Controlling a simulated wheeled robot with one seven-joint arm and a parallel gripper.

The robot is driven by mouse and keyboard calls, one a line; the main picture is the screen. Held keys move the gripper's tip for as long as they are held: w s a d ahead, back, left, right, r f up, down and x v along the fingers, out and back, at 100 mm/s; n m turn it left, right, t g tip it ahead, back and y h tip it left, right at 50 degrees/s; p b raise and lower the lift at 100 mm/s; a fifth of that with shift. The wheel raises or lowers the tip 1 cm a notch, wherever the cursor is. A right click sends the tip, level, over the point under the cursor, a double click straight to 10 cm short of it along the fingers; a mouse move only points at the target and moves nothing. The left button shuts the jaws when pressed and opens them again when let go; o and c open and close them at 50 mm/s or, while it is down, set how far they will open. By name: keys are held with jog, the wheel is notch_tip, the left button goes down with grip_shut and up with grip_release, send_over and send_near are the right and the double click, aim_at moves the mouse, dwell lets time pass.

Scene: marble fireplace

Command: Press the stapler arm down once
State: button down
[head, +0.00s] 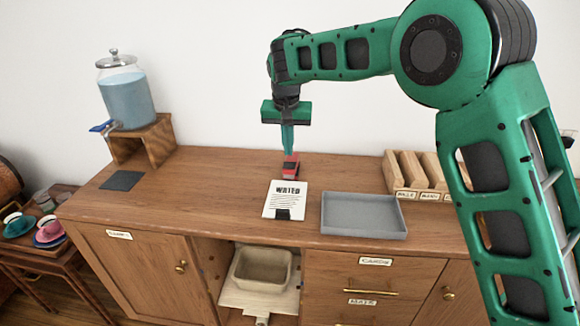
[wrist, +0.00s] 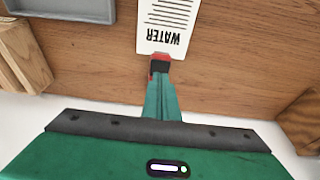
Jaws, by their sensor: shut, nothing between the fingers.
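A small red and black stapler (head: 291,167) stands on the wooden cabinet top, at the upper edge of a white sheet of paper. In the wrist view only its red and black end (wrist: 159,66) shows beyond my fingers. My gripper (head: 288,152) points straight down from above with its green fingers together and empty. The fingertips are over the stapler and appear at or very near its top. I cannot tell whether they touch it. The fingers hide much of the stapler in the wrist view.
The printed sheet (head: 286,200) lies in front of the stapler. A grey tray (head: 364,232) is to its right, with a wooden slotted rack (head: 416,185) behind. A water dispenser (head: 127,97) stands on a wooden stand at the left.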

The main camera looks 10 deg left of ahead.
aim_at(289, 166)
jog(key=shift+x, duration=2.4)
jog(key=shift+d+f, duration=0.1)
jog(key=shift+f, duration=1.1)
jog(key=shift+r, duration=0.15)
jog(key=shift+s+r, duration=0.25)
jog(key=shift+s, duration=0.55)
jog(key=shift+s+r, duration=0.25)
jog(key=shift+s, duration=0.55)
jog(key=v, duration=1)
jog(key=shift+r, duration=0.35)
